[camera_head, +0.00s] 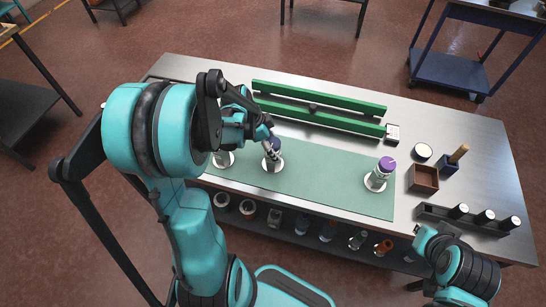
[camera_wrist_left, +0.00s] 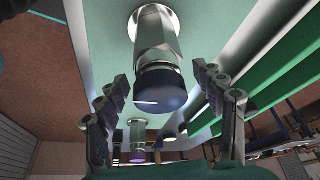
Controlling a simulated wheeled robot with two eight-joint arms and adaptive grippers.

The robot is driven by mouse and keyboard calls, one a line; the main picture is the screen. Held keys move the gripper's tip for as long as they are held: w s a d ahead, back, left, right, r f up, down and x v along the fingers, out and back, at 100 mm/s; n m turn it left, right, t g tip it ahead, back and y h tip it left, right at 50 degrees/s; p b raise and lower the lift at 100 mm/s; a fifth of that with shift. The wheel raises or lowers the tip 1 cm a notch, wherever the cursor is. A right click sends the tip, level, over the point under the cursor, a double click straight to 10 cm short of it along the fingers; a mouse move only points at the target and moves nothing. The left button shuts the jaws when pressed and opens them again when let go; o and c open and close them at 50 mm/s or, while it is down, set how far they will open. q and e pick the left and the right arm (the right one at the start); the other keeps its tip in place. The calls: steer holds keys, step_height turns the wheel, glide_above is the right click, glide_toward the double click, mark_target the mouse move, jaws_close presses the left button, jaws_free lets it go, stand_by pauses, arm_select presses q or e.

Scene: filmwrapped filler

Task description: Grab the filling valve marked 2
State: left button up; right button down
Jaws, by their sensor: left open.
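Three metal filling valves on round white bases stand on the green mat (camera_head: 325,183). The middle valve (camera_head: 272,163) has a dark blue cap, the right valve (camera_head: 377,178) has a purple cap, and the left valve (camera_head: 223,159) is partly hidden by my arm. No number is readable on any. My left gripper (camera_head: 270,143) is at the middle valve's cap. In the left wrist view, its open fingers stand on either side of the blue-capped valve (camera_wrist_left: 158,75), with no clear contact visible. A purple-capped valve (camera_wrist_left: 137,138) shows beyond it.
Green rails (camera_head: 318,110) run along the back of the metal table (camera_head: 455,135). A black rack (camera_head: 463,220) lies at the right front.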

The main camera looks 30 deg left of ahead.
arm_select(q)
jaws_close()
steer(key=shift+r, duration=0.1)
